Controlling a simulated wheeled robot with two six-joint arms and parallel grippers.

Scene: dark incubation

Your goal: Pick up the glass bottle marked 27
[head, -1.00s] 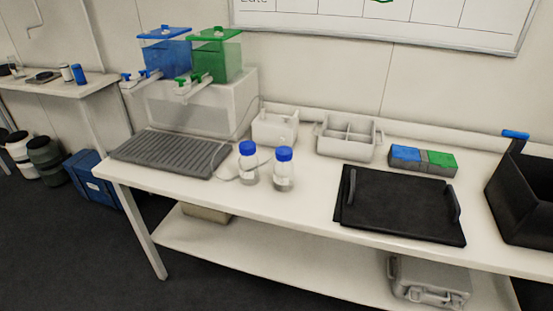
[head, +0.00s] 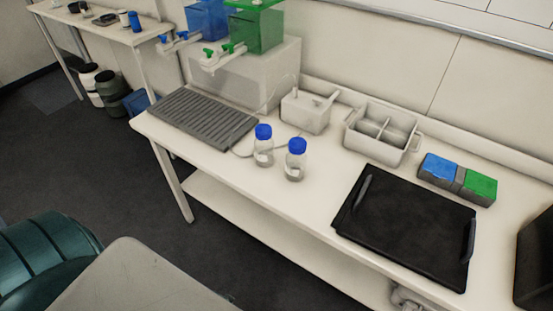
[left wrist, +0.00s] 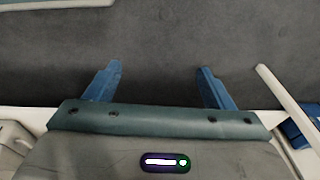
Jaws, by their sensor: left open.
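Two clear glass bottles with blue caps stand upright side by side on the white bench, the left bottle (head: 264,146) and the right bottle (head: 295,160) in the head view. Each holds some clear liquid or pale content. No number can be read on either, so I cannot tell which is marked 27. My left gripper (left wrist: 158,88) shows in the left wrist view with its two blue fingers spread apart and nothing between them, above dark floor. No bottle is in that view. My right gripper is in neither view.
A grey ribbed drip mat (head: 204,118) lies left of the bottles. Behind them are a white box (head: 308,110) and a divided caddy (head: 384,133). A black tray (head: 405,225) and a blue-and-green block (head: 457,180) are to the right. Bench is clear in front of the bottles.

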